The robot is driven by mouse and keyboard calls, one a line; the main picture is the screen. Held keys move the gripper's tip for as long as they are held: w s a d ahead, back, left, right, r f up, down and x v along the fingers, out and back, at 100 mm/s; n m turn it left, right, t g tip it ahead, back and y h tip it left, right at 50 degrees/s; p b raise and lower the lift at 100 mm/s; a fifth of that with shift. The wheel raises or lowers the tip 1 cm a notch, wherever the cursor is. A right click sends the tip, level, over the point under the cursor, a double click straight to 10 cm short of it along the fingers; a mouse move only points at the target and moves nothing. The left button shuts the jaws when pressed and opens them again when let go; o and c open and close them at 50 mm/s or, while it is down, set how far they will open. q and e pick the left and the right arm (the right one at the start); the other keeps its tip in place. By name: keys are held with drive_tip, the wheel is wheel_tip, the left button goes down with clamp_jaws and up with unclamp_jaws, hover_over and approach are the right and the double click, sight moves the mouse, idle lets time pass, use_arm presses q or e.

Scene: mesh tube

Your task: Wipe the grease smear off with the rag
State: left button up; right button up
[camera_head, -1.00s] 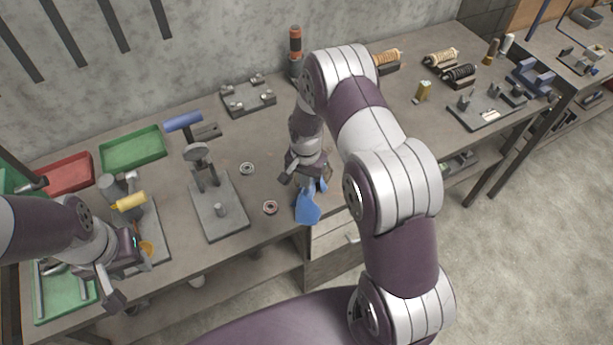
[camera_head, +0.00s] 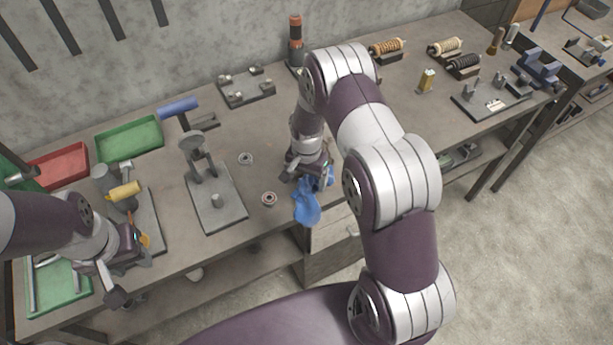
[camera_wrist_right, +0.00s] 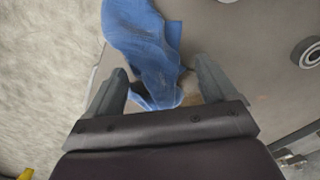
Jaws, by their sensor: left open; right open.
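The blue rag (camera_head: 307,208) lies crumpled at the front edge of the bench, part of it drooping over the edge. In the right wrist view the rag (camera_wrist_right: 145,45) runs up between and past the fingertips. My right gripper (camera_wrist_right: 158,85) is open, with its fingers on either side of the rag's near end. A small tan-brown patch (camera_wrist_right: 189,87) shows beside the rag near the right-hand finger; I cannot tell whether it is the grease smear. In the head view my right arm hides part of that area. My left gripper (camera_head: 132,272) is open and empty at the bench's front left.
Two bearing rings (camera_head: 269,198) (camera_head: 246,158) lie left of the rag. A press on a grey plate (camera_head: 225,212) stands farther left. A green tray (camera_head: 130,155) and a red tray (camera_head: 58,168) are at the back left. A drawer unit (camera_head: 333,238) is under the bench edge.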

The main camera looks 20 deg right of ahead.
drive_tip(key=shift+f, duration=0.1)
drive_tip(key=shift+f+b, duration=1)
drive_tip(key=shift+f, duration=0.2)
drive_tip(key=shift+r, duration=0.1)
drive_tip(key=shift+c, duration=1.3)
drive_tip(key=shift+r, duration=0.1)
clamp_jaws()
